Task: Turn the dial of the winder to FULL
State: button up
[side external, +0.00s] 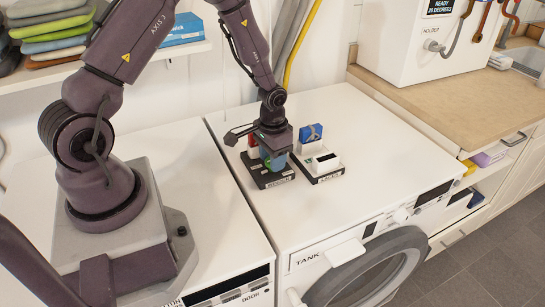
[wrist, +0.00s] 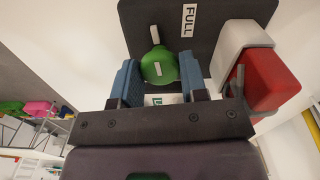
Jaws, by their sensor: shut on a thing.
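The winder (side external: 268,177) stands on the white machine top, a black base with a pale label on its front edge. In the wrist view its black plate (wrist: 217,30) carries a white FULL label (wrist: 188,20) above and right of the green dial (wrist: 158,66). The dial has a light stub pointing up in the picture, left of FULL, and a short white mark. My gripper (wrist: 160,80) has its blue fingers on both sides of the dial, shut on it. It also shows over the winder in the side view (side external: 274,158). A second label below the dial is partly hidden.
A red and white block (wrist: 262,75) stands on the plate right of my fingers. A white device (side external: 320,161) with a blue block (side external: 311,132) stands close right of the winder. The machine top (side external: 355,130) beyond is clear. A white unit (side external: 410,45) stands on the counter behind.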

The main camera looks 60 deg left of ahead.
jog(key=m, duration=0.4)
jog(key=shift+m, duration=0.3)
jog(key=m, duration=0.4)
jog(key=shift+m, duration=0.3)
jog(key=m, duration=0.4)
jog(key=shift+m, duration=0.3)
jog(key=m, duration=0.4)
jog(key=shift+m, duration=0.4)
jog(key=o, duration=0.9)
jog(key=shift+o, duration=0.2)
notch_tip(320, 180, up, 13)
